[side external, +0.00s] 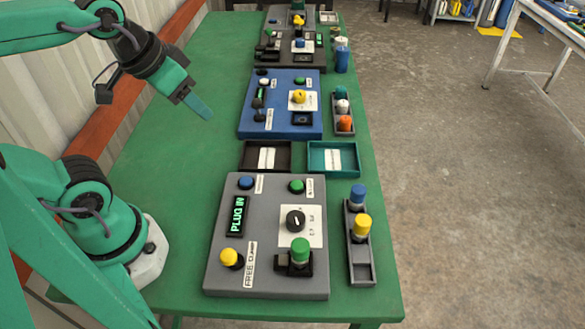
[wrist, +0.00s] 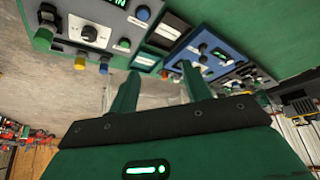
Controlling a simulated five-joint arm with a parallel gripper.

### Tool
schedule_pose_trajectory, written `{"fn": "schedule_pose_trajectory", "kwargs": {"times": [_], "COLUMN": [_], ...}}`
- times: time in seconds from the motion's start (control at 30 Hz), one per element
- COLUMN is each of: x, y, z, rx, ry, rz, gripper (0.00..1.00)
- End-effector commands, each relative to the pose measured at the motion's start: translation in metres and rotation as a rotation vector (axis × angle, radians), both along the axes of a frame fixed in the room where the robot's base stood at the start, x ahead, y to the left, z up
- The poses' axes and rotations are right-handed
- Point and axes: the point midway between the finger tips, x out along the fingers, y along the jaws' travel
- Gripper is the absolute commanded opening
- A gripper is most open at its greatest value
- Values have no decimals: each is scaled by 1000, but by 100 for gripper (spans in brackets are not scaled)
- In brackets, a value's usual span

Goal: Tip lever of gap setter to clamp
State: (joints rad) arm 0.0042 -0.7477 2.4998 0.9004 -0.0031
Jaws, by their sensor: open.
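A grey box (side external: 265,279) stands at the near end of the green table, its display (side external: 237,216) reading "PLUG IN". On it, a yellow knob (side external: 229,257) sits beside a label (side external: 250,264) that seems to read "FREE CLAMP". I cannot tell whether this knob is the lever, or which way it leans. A black dial (side external: 295,219) and a green cylinder in a black holder (side external: 299,252) are on the same box. My gripper (side external: 199,105) is raised over the table's left part, left of the blue box, empty, fingers apart in the wrist view (wrist: 160,88).
A blue box (side external: 280,128) and dark boxes (side external: 288,60) stand farther back. Two shallow trays (side external: 334,172) lie between the grey and blue boxes. A narrow tray (side external: 361,270) holds blue and yellow cylinders. The table's left strip (side external: 185,150) is clear.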

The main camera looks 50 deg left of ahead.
Motion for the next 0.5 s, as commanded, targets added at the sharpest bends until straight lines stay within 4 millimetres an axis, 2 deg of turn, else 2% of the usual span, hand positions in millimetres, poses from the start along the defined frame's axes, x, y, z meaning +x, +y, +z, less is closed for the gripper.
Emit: {"fn": "schedule_pose_trajectory", "kwargs": {"times": [0.27, 0.5], "x": [0, 3], "y": [-1, -24], "z": [-1, -9], "rx": [-2, -30], "ry": [3, 61], "rz": [-3, -34], "gripper": [48, 48]}}
